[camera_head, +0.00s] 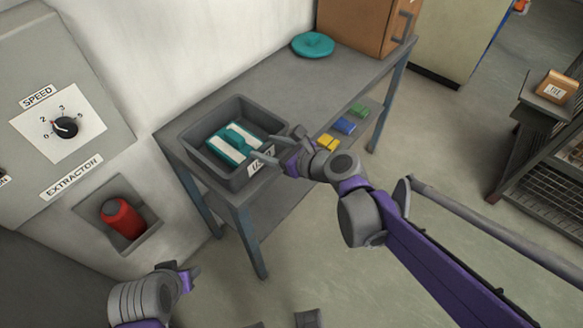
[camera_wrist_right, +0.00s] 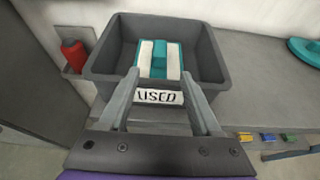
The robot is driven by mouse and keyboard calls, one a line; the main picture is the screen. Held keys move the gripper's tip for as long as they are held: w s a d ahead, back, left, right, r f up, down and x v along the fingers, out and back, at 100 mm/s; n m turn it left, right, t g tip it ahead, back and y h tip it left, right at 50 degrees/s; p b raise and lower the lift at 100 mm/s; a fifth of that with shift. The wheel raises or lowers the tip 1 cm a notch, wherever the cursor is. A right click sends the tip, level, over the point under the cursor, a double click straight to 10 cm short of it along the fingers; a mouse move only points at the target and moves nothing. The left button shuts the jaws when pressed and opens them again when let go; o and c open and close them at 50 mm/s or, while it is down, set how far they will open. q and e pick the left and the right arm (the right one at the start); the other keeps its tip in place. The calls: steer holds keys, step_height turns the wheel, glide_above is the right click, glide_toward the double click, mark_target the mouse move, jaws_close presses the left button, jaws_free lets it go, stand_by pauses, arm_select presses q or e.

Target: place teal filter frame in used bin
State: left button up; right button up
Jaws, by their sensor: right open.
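The teal filter frame (camera_head: 228,145), teal with white strips, lies inside the dark grey used bin (camera_head: 190,131) on the grey table. In the right wrist view the frame (camera_wrist_right: 160,57) sits within the walls of the bin (camera_wrist_right: 205,52), whose front label reads USED. My right gripper (camera_head: 269,158) is open and empty at the bin's front edge, its fingers (camera_wrist_right: 163,98) on either side of the label and apart from the frame. My left gripper (camera_head: 186,273) is low at the left, clear of the bin; its jaws are too unclear to judge.
A teal round object (camera_head: 313,45) and a brown cabinet (camera_head: 355,22) stand farther back on the table (camera_head: 262,92). Small yellow, blue and green items (camera_head: 344,126) are on the lower shelf. A red cylinder (camera_head: 122,218) sits in a wall recess below the speed dial (camera_head: 66,127).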

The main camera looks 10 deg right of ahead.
steer(key=s+d+f+n+g+h, duration=0.3)
steer(key=s+n, duration=0.7)
steer(key=n, duration=0.4)
steer(key=s+d+f+n+g+h, duration=0.3)
steer(key=s+d+f+n+h, duration=0.2)
steer(key=s+n, duration=0.6)
steer(key=d+f+n, duration=0.2)
steer(key=d+n, duration=0.1)
steer(key=shift+s+f+n, duration=0.2)
steer(key=shift+s+n, duration=0.1)
steer(key=shift+n, duration=0.1)
steer(key=shift+d, duration=0.1)
steer(key=shift+c, duration=0.2)
